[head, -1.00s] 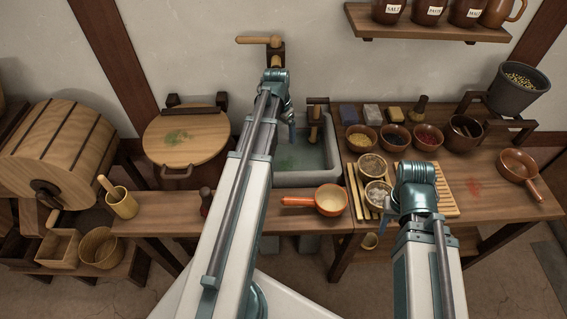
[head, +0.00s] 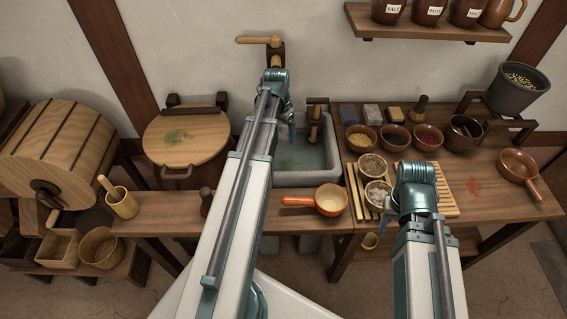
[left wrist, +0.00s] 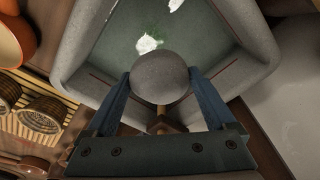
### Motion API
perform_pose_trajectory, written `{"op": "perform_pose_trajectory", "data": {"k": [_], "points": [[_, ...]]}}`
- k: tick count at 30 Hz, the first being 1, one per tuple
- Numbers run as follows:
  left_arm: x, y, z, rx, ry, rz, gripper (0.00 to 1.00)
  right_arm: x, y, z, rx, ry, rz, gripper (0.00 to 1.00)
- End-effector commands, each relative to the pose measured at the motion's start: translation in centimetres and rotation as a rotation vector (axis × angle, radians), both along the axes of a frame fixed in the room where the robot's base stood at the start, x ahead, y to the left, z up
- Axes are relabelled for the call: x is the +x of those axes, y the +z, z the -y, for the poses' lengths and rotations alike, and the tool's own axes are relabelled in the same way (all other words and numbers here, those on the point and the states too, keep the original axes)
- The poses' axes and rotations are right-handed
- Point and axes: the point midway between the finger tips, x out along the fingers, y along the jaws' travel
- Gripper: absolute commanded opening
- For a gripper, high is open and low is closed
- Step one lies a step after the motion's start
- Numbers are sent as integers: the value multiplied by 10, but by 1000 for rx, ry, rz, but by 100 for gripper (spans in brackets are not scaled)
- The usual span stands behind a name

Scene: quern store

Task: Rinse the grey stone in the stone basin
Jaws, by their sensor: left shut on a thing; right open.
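My left gripper (left wrist: 160,92) is shut on the round grey stone (left wrist: 160,77), one blue finger on each side. The stone shows over the stone basin (left wrist: 245,30) in the left wrist view; I cannot tell whether it touches the water. In the head view the basin (head: 326,180) holds greenish water (head: 300,160). My left gripper (head: 292,131) is over it, partly seen, with the stone hidden. A wooden spout (head: 315,128) stands at the basin.
An orange-handled pan (head: 331,200) stands on the front ledge. Bowls on a slatted rack (head: 352,178) and a row of spice bowls (head: 395,137) fill the right bench. A lidded wooden tub (head: 185,145) stands left of the basin.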

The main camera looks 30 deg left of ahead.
Motion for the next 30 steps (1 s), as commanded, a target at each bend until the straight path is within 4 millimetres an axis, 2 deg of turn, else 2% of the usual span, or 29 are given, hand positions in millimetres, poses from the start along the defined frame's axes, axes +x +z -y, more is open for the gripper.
{"op": "perform_pose_trajectory", "data": {"k": [5,18,30], "points": [[0,4,0,0,0,0,6,0,4,0,0,0,0,50],[0,41,0,0,0,0,6,0,41,0,0,0,0,50],[0,40,0,0,0,0,6,0,40,0,0,0,0,50]]}}
